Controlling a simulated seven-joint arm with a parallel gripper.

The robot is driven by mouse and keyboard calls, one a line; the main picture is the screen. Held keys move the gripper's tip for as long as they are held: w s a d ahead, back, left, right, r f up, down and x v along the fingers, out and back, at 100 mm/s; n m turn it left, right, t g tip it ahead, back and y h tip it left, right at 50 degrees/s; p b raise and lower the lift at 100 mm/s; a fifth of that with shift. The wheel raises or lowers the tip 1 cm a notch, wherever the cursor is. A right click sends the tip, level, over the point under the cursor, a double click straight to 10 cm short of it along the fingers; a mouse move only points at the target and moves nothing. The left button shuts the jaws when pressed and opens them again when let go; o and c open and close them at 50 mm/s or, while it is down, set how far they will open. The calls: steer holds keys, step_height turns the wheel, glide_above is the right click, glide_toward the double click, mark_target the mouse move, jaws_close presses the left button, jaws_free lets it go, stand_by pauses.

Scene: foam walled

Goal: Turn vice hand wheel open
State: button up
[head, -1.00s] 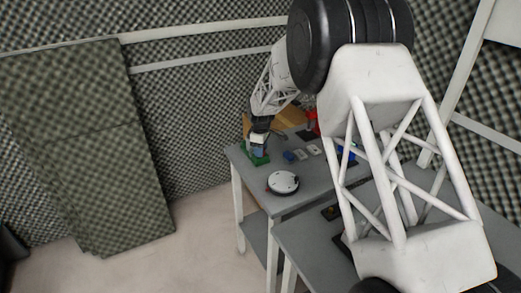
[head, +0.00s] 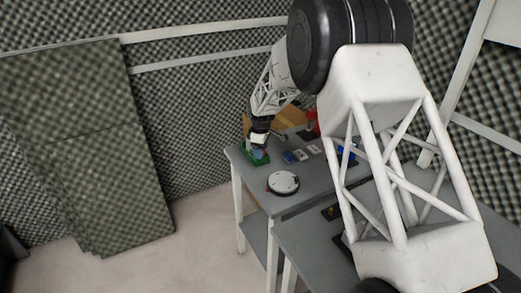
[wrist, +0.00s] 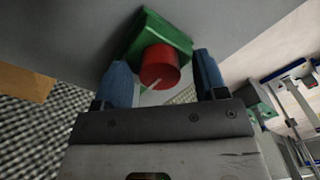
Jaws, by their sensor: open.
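In the wrist view, a red round knob (wrist: 160,66) with a pale line on its face sticks out from a green block (wrist: 158,35). My gripper (wrist: 165,75) is open, with one blue finger on each side of the knob, and gaps show between fingers and knob. In the head view, my gripper (head: 259,146) is over the green block (head: 255,158) at the table's far left corner, and hides the knob. I cannot tell a vice or its hand wheel clearly in either view.
On the grey table (head: 310,191) stand a white round disc (head: 283,183), small blue and white blocks (head: 301,154) and a red object (head: 312,121). A second table (head: 300,240) is nearer. A foam wall is behind. Bare tabletop lies around the disc.

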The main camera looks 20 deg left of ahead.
steer(key=shift+r, duration=3.85)
steer(key=shift+d+r, duration=0.1)
steer(key=shift+d+r, duration=0.15)
steer(key=s+d+r+m, duration=0.3)
steer(key=s+d+r, duration=0.35)
steer(key=d, duration=0.35)
steer(key=s+d+r+m+t, duration=0.1)
steer(key=s+d+r+m, duration=0.2)
steer(key=s+d+r, duration=0.55)
steer(key=s+d+r+m, duration=0.35)
steer(key=s+d, duration=0.25)
steer(key=d, duration=0.5)
steer(key=s+d+f+m, duration=0.1)
steer(key=s+d+m, duration=0.3)
steer(key=s, duration=1.1)
steer(key=s+d+f+m+t, duration=0.1)
steer(key=s+d+m, duration=0.4)
steer(key=s+d, duration=0.6)
steer(key=s, duration=0.4)
steer(key=shift+s+d+t, duration=0.25)
steer(key=shift+s+t, duration=0.05)
steer(key=shift+s, duration=0.05)
